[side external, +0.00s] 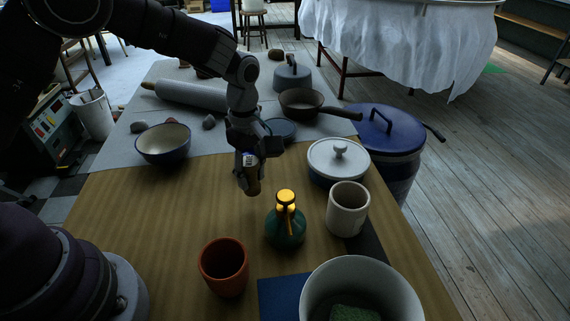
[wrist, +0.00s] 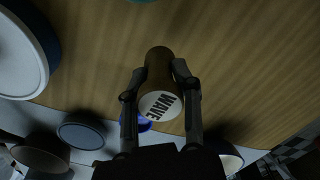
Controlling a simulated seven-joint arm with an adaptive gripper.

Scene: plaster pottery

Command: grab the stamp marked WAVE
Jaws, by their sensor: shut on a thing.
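The stamp marked WAVE (wrist: 158,75) is a brown cylinder with a pale end face that bears the word WAVE in dark letters. In the wrist view it lies between the two fingers of my gripper (wrist: 160,88), which are shut on it. In the side external view my gripper (side external: 248,172) hangs over the wooden table (side external: 140,215), with the brown stamp (side external: 253,187) at its fingertips. The stamp appears held above the table, though the exact height is hard to tell.
A green bottle (side external: 286,232) with a yellow top stands just in front of my gripper. A terracotta cup (side external: 223,267), beige mug (side external: 347,209), lidded white pot (side external: 338,162), bowl (side external: 163,146) and white bucket (side external: 395,280) surround it. The table's left part is clear.

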